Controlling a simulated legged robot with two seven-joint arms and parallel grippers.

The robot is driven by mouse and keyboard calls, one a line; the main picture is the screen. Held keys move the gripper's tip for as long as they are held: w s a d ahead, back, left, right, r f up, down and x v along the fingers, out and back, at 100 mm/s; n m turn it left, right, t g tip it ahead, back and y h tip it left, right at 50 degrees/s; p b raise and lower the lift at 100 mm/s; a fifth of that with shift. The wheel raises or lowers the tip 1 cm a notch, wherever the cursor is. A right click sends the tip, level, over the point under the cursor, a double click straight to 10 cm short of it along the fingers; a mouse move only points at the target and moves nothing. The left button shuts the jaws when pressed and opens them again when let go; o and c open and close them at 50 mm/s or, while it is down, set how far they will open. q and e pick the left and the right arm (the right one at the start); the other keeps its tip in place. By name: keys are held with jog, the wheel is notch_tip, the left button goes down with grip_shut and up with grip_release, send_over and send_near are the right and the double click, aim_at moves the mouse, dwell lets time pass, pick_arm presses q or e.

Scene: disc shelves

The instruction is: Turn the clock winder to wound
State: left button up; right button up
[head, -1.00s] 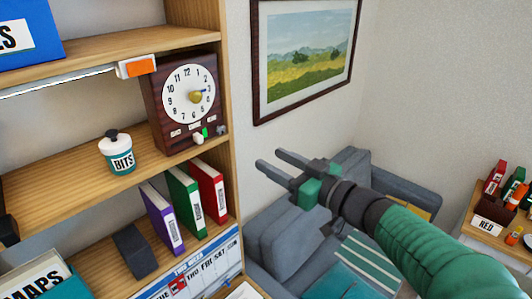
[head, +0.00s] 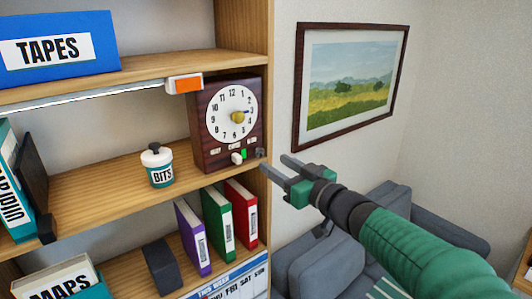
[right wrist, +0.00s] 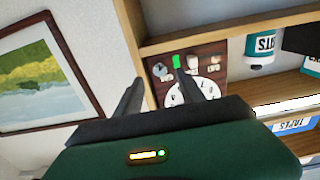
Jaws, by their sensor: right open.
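The dark wooden clock (head: 204,143) stands on the middle shelf at its right end, with a white numbered dial and a brass knob (head: 237,117) at the dial's centre. Below the dial are small label plates, a white knob (head: 238,158) beside a green mark, and a grey knob (head: 260,153) at the lower right. I cannot tell which knob is the winder. My right gripper (head: 276,165) is open and empty, just right of the clock's lower corner. In the right wrist view the clock (right wrist: 207,50) appears upside down beyond the fingers. My left gripper is not in view.
A white BITS jar (head: 159,167) stands left of the clock. An orange-and-white box (head: 186,84) sits at the shelf edge above it. Purple, green and red binders (head: 217,222) stand below. A framed picture (head: 350,84) hangs on the right wall, above a grey sofa (head: 320,270).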

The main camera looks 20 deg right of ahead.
aim_at(261, 154)
jog(key=p+x, duration=0.1)
jog(key=x, duration=0.4)
jog(key=shift+w, duration=0.3)
grip_shut()
